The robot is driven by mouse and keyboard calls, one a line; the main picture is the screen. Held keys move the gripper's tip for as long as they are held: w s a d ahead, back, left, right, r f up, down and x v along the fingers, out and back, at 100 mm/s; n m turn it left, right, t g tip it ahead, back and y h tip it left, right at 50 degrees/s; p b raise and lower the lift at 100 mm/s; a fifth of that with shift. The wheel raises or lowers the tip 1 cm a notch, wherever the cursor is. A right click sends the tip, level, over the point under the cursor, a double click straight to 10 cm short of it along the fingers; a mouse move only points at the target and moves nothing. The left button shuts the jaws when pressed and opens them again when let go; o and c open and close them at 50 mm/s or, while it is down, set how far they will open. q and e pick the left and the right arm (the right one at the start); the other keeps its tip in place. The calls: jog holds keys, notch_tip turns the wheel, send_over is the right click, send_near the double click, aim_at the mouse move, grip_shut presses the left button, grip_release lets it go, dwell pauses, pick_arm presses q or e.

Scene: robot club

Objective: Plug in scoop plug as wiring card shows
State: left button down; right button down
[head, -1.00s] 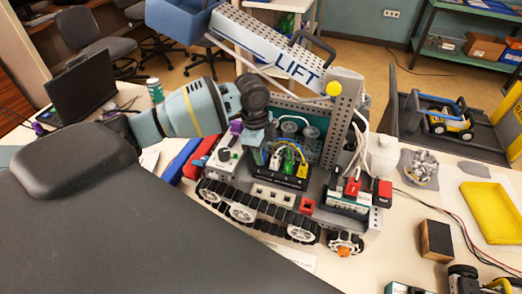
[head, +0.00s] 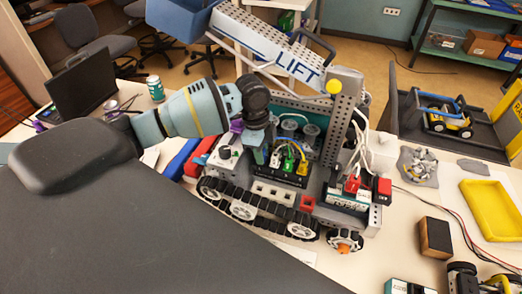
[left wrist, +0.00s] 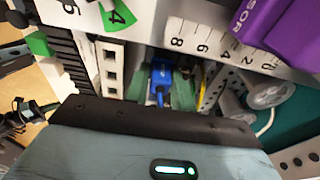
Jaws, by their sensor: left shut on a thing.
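My left gripper (head: 262,157) points down at the left end of a black socket block (head: 285,178) on the tracked robot model (head: 300,145). In the left wrist view, its green fingers (left wrist: 162,92) are shut on a blue plug (left wrist: 160,76), one finger on each side. The blue plug's far end is hidden, so I cannot tell whether it is seated. A green plug (head: 289,165) and a yellow plug (head: 302,168) stand in the block to the right of the gripper. I cannot make out a wiring card. My right gripper is not in view.
A perforated upright and the LIFT boom (head: 300,66) rise behind the block. White cables (head: 360,140) hang at its right. A purple sensor part (left wrist: 265,30) sits close to the gripper. A yellow tray (head: 492,208) and dark block (head: 435,238) lie on the table at right.

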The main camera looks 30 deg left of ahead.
pick_arm(q)
jog(key=shift+f, duration=0.4)
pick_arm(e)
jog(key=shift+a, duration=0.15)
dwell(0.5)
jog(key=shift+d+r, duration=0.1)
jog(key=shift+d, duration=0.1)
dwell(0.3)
pick_arm(q)
jog(key=shift+s+f, duration=0.1)
jog(key=shift+f, duration=0.05)
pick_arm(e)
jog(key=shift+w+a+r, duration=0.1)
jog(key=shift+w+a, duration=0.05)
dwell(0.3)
pick_arm(q)
jog(key=c, duration=1.1)
grip_release()
jog(key=shift+r, duration=0.25)
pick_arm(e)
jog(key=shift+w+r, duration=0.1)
pick_arm(q)
jog(key=shift+r+p, duration=0.5)
jog(key=shift+r, duration=2.4)
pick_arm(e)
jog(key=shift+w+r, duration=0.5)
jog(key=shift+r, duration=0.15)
